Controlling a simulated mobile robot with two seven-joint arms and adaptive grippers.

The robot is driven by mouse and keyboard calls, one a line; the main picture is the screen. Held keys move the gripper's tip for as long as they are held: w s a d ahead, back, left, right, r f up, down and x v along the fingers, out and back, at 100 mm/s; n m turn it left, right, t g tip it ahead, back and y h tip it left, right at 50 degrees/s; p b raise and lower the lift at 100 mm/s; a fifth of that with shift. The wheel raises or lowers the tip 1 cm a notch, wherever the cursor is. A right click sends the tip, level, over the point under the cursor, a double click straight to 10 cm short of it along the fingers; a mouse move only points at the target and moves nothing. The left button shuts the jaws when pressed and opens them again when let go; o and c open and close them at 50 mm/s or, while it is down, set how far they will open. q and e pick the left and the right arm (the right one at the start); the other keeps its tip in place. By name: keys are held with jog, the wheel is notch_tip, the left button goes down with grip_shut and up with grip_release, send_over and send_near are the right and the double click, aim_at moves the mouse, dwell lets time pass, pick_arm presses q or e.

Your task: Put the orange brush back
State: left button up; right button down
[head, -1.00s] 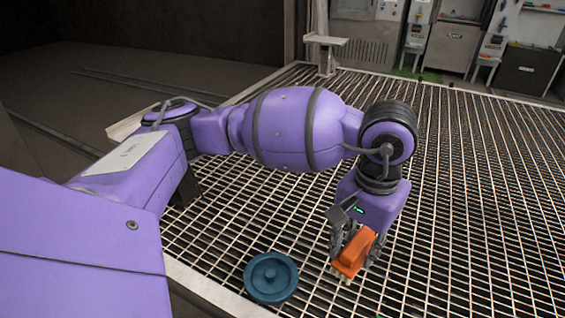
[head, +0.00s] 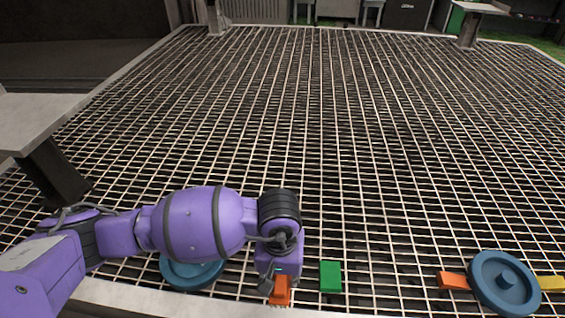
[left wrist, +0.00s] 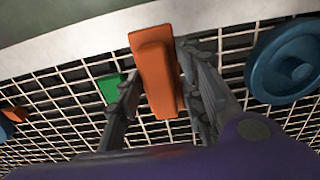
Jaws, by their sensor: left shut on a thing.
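The orange brush (head: 281,291) is between the fingers of my left gripper (head: 279,284), near the front edge of the grating in the head view. In the left wrist view the orange brush (left wrist: 154,75) stands upright in the picture between the two grey fingers (left wrist: 160,100), which are shut on it. My right gripper is not in view.
A green block (head: 330,277) lies just right of the brush. A blue disc (head: 190,274) is partly hidden behind my left arm. At the right another blue disc (head: 504,283) sits between an orange block (head: 452,281) and a yellow block (head: 551,283). The grating (head: 330,130) beyond is clear.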

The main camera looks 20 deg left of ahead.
pick_arm(q)
jog(key=w+a+f+b, duration=0.1)
jog(key=w+f, duration=0.1)
jog(key=w+f+b, duration=0.1)
jog(key=w+f, duration=0.1)
jog(key=w, duration=0.1)
jog(key=w+a+f+b, duration=0.1)
jog(key=w+f, duration=0.1)
jog(key=w, duration=0.1)
jog(key=shift+a+f, duration=0.35)
jog(key=shift+f, duration=0.05)
jog(key=shift+w+f, duration=0.15)
jog(key=shift+f, duration=0.2)
jog(key=shift+a+f+b, duration=0.15)
jog(key=shift+f+b, duration=0.45)
jog(key=shift+f, duration=0.9)
jog(key=shift+f, duration=0.2)
jog(key=o, duration=1)
jog(key=shift+r, duration=0.15)
